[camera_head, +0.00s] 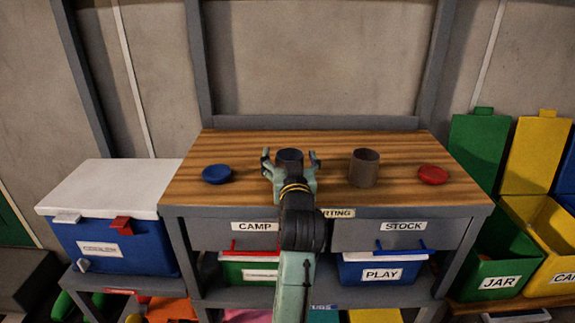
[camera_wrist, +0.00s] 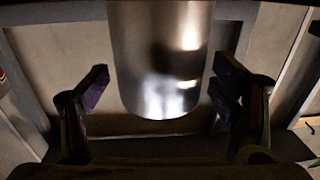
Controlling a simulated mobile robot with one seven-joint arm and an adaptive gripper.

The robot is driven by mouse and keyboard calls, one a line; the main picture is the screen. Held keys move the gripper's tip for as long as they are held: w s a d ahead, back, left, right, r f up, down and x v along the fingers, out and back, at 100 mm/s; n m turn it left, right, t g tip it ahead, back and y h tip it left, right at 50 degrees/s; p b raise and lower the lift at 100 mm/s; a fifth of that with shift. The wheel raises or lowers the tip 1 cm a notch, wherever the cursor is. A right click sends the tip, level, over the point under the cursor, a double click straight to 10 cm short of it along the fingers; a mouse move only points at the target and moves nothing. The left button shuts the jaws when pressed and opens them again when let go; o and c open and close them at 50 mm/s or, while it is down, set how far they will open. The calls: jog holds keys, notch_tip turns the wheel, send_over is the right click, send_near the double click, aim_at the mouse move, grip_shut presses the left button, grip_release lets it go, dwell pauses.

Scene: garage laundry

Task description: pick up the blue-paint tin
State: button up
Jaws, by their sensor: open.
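A round metal tin with a dark blue inside (camera_head: 289,155) stands upright on the wooden workbench (camera_head: 240,145), left of its middle. My gripper (camera_head: 290,158) is open, with one finger on each side of this tin. In the wrist view the tin's shiny grey wall (camera_wrist: 160,60) shows between the two spread fingers (camera_wrist: 160,85), with a gap on each side. The tin's lower front is hidden by my gripper in the head view. A second tin (camera_head: 364,168), grey-brown, stands to the right.
A blue lid (camera_head: 216,174) lies left of my gripper and a red lid (camera_head: 432,175) lies at the right. Drawers marked CAMP (camera_head: 255,227) and STOCK (camera_head: 404,227) are under the top. A blue cooler (camera_head: 115,245) stands left, green and yellow bins right.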

jog(key=shift+s+r, duration=0.15)
jog(key=shift+c, duration=0.4)
jog(key=c, duration=1.3)
jog(key=shift+r, duration=0.15)
